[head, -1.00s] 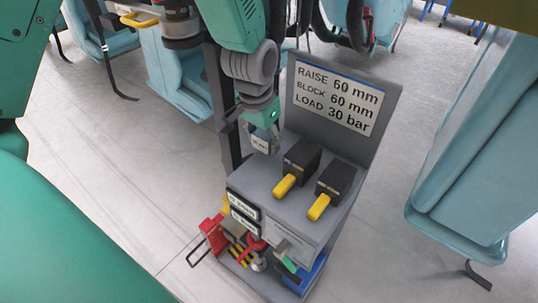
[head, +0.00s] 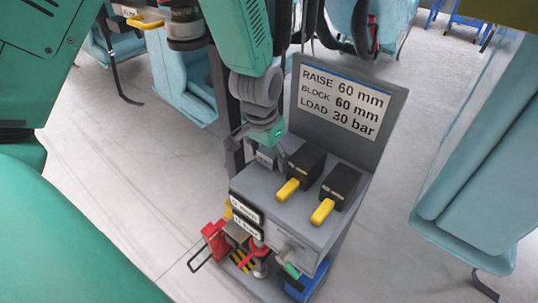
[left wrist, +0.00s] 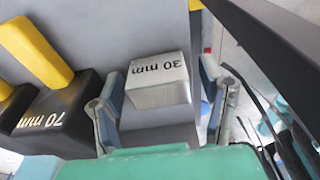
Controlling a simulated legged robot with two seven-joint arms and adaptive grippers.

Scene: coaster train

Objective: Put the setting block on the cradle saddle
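My left gripper (head: 262,150) hangs over the back left of the grey stand's top, beside the sign. In the left wrist view its two fingers (left wrist: 162,75) are spread on either side of a light grey block marked 30 mm (left wrist: 158,88), with a gap at the right finger. The block shows only partly in the head view (head: 266,153). Two dark blocks with yellow handles, the nearer one (head: 303,163) and the other (head: 341,184), stand to its right. One reads 70 mm (left wrist: 52,118) in the left wrist view. I cannot make out the cradle saddle for certain. My right gripper is not in view.
The sign (head: 345,97) reads raise 60 mm, block 60 mm, load 30 bar. Light blue seats (head: 480,160) stand around. The floor between is clear.

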